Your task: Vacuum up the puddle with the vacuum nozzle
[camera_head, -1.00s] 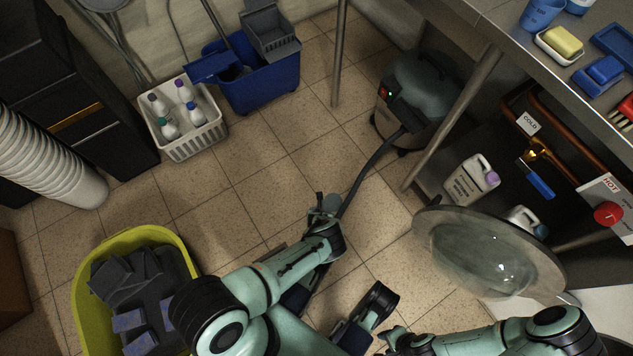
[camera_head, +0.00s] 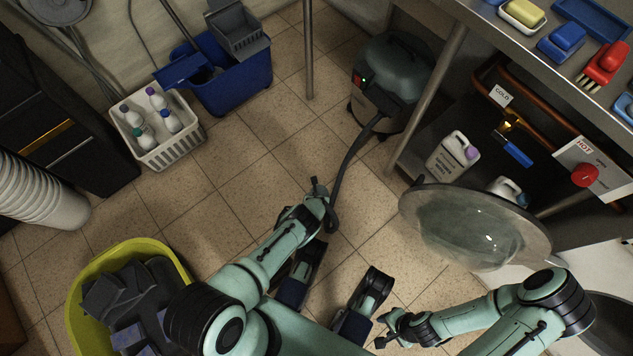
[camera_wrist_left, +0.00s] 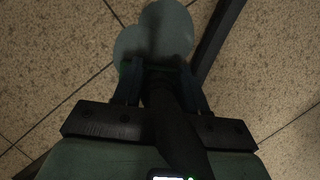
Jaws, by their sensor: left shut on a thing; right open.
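The vacuum (camera_head: 388,88) stands on the floor under the steel bench, and its black hose (camera_head: 347,172) runs down to my left gripper (camera_head: 318,196). In the left wrist view my left gripper (camera_wrist_left: 160,88) is shut on the dark nozzle (camera_wrist_left: 172,125). My arm hides most of the nozzle in the head view. A dull green rounded patch (camera_wrist_left: 140,42) shows beyond the fingers in the left wrist view; I cannot tell whether it is the puddle. No puddle is clear in the head view. My right gripper (camera_head: 390,332) is open and empty, low in the picture.
A yellow tub (camera_head: 172,250) of dark blocks stands at lower left. A white basket (camera_head: 181,151) of bottles and a blue mop bucket (camera_head: 238,88) stand at upper left. A round glassy bowl (camera_head: 470,228) and bench leg (camera_head: 432,95) are at right.

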